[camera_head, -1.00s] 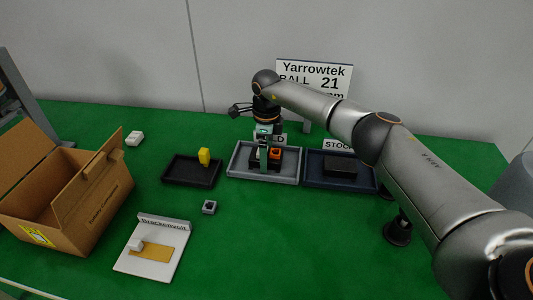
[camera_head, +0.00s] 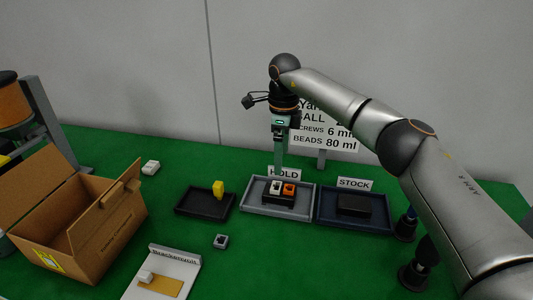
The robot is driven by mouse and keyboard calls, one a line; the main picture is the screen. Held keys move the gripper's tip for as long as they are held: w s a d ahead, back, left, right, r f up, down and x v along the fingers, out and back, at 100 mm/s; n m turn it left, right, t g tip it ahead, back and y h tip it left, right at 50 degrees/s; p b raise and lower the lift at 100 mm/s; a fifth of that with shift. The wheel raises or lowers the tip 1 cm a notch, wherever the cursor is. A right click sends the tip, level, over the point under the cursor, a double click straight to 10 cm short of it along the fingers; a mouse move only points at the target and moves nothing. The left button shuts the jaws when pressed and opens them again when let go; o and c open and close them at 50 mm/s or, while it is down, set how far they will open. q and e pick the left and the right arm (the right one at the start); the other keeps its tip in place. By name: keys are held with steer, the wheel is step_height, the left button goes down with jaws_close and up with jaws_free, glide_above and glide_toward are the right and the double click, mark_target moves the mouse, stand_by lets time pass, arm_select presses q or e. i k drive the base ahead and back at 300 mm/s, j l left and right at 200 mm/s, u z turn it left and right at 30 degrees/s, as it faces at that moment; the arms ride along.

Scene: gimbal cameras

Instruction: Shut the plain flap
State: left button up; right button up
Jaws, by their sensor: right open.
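An open cardboard box (camera_head: 95,250) stands at the left of the green table. Its left flap (camera_head: 35,187) stands up and leans outward, and its visible face looks bare. Its right flap (camera_head: 108,208) is also up, with a small tan piece on it (camera_head: 118,192). Which flap counts as plain is not certain from here. My right gripper (camera_head: 279,172) points down above the grey tray, far to the right of the box, open and empty. My left gripper is out of view.
A grey HOLD tray (camera_head: 255,209) holds a black block with white and orange pieces. Left of it is a black tray (camera_head: 184,208) with a yellow piece; right is the STOCK tray (camera_head: 335,219). A white board (camera_head: 185,262) lies in front.

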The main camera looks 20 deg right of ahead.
mark_target(82, 231)
steer(key=k+j, duration=0.65)
steer(key=k, duration=0.25)
